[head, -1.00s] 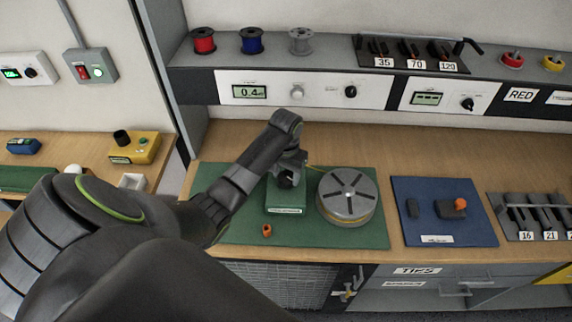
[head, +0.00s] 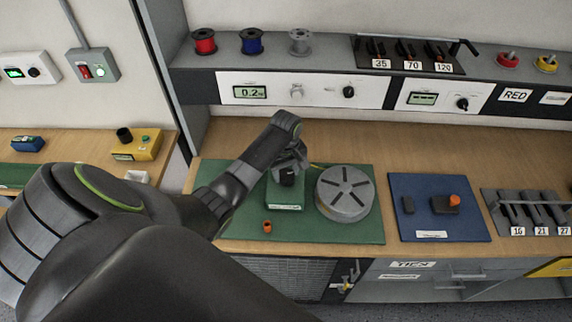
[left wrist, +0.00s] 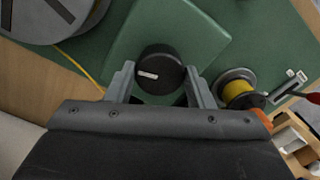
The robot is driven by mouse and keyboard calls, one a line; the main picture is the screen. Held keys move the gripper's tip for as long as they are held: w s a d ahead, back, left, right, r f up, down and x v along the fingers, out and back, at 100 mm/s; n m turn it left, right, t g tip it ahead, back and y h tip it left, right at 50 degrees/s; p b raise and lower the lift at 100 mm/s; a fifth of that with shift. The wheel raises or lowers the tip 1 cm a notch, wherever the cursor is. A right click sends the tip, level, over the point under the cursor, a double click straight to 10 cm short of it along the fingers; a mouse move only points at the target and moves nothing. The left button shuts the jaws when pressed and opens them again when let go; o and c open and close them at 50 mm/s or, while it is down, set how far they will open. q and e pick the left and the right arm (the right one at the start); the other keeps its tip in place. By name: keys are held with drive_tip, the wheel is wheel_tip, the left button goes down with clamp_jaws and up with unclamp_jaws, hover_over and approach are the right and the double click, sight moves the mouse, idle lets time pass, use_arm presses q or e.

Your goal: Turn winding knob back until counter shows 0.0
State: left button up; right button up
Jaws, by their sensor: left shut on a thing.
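The black winding knob (left wrist: 160,70) sits on a green box and has a white mark pointing left in the left wrist view. My left gripper (left wrist: 162,82) is shut on the knob, a finger on each side. In the head view my left gripper (head: 288,172) reaches down to the green winder box (head: 285,200), and the knob is partly hidden. The counter display (head: 249,92) on the white panel reads about 0.2. A grey slotted disc (head: 345,193) stands right of the winder. My right gripper is not in view.
A green mat (head: 310,232) lies under the winder, with a small orange cylinder (head: 267,227) at its front. A yellow wire (left wrist: 82,68) runs near the gripper. A blue mat (head: 470,225) lies to the right. A shelf (head: 330,52) with spools stands behind.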

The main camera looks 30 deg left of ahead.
use_arm(q)
drive_tip(key=shift+w+n, duration=0.1)
drive_tip(key=shift+n, duration=1.5)
drive_tip(key=o, duration=1)
drive_tip(key=shift+r, duration=0.15)
